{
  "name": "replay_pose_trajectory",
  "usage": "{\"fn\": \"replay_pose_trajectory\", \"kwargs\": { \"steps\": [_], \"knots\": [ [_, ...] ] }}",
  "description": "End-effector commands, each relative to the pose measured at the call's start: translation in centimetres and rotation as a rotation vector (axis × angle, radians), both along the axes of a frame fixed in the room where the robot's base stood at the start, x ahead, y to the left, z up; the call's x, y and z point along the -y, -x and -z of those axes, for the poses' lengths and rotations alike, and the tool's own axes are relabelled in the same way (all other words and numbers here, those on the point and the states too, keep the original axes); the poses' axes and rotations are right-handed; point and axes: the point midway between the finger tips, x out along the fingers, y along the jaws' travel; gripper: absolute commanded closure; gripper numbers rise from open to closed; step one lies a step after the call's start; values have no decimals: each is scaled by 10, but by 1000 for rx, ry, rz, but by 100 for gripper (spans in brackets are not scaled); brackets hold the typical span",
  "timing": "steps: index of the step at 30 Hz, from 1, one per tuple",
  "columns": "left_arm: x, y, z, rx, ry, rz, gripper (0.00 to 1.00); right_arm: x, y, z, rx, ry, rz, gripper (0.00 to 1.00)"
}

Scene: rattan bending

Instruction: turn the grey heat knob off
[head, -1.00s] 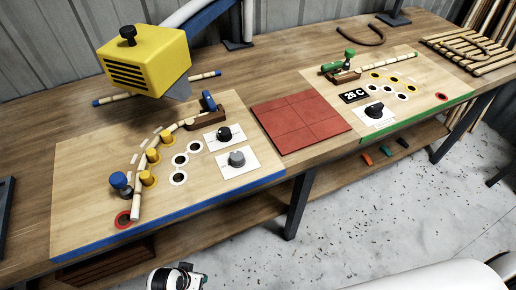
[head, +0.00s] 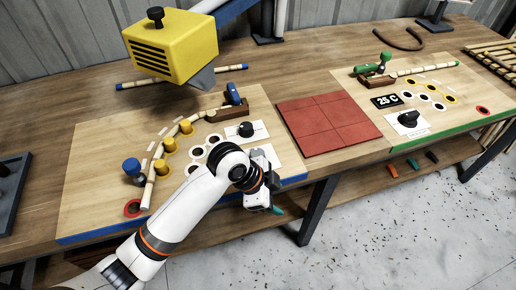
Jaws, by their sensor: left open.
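The grey heat knob is on the blue-edged board (head: 95,212), below the black knob (head: 246,129). My left wrist and gripper (head: 267,196) cover its spot, so I cannot make out the knob or how it is turned. Part of its white card (head: 289,158) shows beside the wrist. My left gripper is open, over the board's front edge near that card. The wrist hides most of the gripper, and I cannot tell whether it touches the knob. My right gripper is not in view.
The yellow heater box (head: 170,45) hangs over the back of the blue-edged board. A bent rattan pole (head: 165,150) lies against several yellow pegs. A red tiled mat (head: 328,123) and a green-edged board with a black knob (head: 408,118) are to the right.

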Motion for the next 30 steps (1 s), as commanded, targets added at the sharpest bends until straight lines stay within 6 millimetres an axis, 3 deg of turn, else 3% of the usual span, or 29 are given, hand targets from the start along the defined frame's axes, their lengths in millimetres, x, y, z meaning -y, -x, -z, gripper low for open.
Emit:
{"fn": "replay_pose_trajectory", "kwargs": {
  "steps": [4,8,15,21,26,30],
  "knots": [
    [16,-22,-25,85,-94,285,43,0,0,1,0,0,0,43],
    [15,-45,-48,140,-214,533,43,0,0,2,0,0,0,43],
    [-17,-95,-105,169,-433,839,43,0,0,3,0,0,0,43],
    [-39,-118,-140,163,-516,929,43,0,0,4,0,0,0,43],
    [-42,-121,-141,159,-527,945,43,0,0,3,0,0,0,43],
    [-42,-121,-122,158,-525,945,43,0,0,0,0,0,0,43]
  ]
}}
